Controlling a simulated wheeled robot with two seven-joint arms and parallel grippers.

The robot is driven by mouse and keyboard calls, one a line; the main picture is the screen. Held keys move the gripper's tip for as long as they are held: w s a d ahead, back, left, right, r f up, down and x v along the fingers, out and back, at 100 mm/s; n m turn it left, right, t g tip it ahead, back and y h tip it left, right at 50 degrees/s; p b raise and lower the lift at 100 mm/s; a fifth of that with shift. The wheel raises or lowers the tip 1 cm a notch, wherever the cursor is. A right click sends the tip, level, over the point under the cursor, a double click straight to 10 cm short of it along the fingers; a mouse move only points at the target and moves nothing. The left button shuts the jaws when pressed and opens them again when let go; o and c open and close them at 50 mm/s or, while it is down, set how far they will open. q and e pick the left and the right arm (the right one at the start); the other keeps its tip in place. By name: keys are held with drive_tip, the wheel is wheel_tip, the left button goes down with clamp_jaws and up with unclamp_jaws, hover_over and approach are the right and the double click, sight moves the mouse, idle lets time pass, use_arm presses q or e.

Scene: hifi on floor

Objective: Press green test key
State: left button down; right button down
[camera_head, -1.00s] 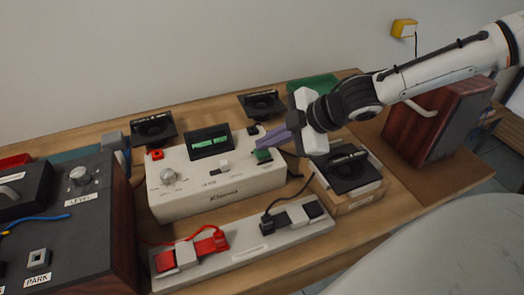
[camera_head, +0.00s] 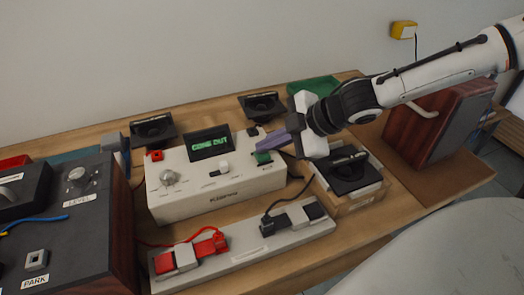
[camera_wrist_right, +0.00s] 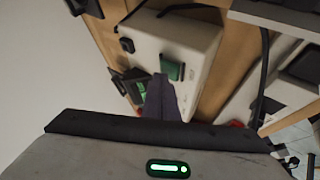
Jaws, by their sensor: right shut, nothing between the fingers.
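The green test key (camera_head: 263,157) sits at the right end of the top of a white box (camera_head: 205,201). My right gripper (camera_head: 261,147) has its purple fingers shut and empty. Their tips are right at the green key, just behind it in the head view; whether they touch is unclear. The right wrist view shows the green key (camera_wrist_right: 173,70) just beyond the fingertips (camera_wrist_right: 160,80). A display (camera_head: 208,144) on the box shows lit green text, seemingly "COME OUT". My left gripper is not in view.
A grey strip with red (camera_head: 185,254) and black (camera_head: 292,217) connectors lies in front of the box. A dark panel with a level knob (camera_head: 79,178) stands at left. A speaker driver (camera_head: 349,170) in a box and a wooden cabinet (camera_head: 436,130) are at right.

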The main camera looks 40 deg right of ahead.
sight(267, 156)
drive_tip(key=shift+r+p, duration=0.75)
drive_tip(key=shift+r, duration=0.1)
wheel_tip(267, 156, up, 5)
drive_tip(key=p, duration=0.4)
drive_tip(key=shift+p, duration=0.4)
